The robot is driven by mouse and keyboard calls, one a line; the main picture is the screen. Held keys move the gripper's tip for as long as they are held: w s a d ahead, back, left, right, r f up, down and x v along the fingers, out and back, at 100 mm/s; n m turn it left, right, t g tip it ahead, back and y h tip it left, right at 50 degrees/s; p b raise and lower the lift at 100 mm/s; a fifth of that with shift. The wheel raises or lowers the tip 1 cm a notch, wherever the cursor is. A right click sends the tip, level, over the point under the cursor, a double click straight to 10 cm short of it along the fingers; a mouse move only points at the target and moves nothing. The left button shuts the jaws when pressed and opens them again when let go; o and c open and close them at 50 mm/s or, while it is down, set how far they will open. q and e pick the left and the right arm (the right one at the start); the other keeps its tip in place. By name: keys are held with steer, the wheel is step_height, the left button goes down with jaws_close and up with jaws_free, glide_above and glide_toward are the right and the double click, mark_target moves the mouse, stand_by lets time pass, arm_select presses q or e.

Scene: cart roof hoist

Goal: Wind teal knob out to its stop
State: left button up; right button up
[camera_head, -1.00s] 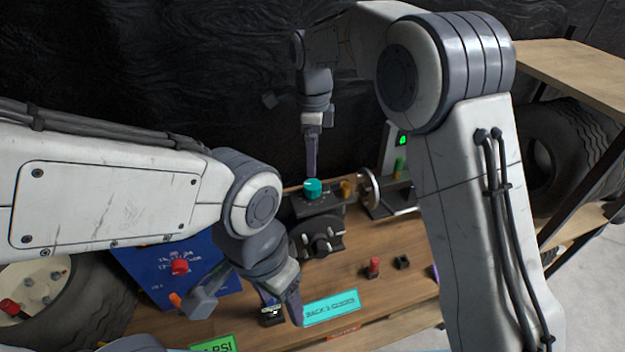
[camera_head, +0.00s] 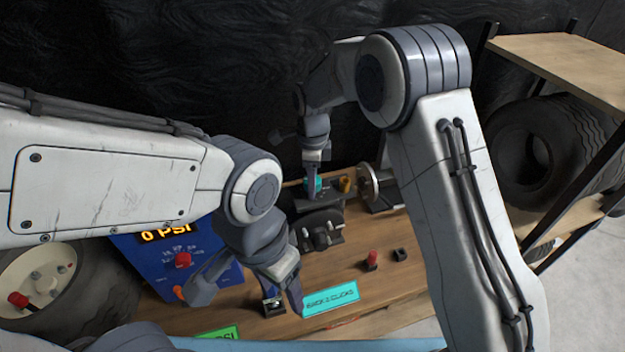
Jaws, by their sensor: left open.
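The teal knob (camera_head: 309,183) is on the dark fixture (camera_head: 320,216) at the back of the workbench. It is partly hidden behind my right gripper (camera_head: 313,188), which points down with its fingers at the knob. I cannot tell whether the fingers touch the knob or how wide they are apart. My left gripper (camera_head: 288,298) is open, lower in the view, above the front of the bench near a cyan label (camera_head: 331,299). I see nothing held in it.
A blue box (camera_head: 160,262) reading "0 PSI" stands at the left beside a wheel (camera_head: 58,292). A red-topped peg (camera_head: 372,260) and a small black block (camera_head: 401,255) are on the bench. Tyres (camera_head: 545,150) sit on a shelf at the right.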

jaws_close()
steer(key=shift+n, duration=0.3)
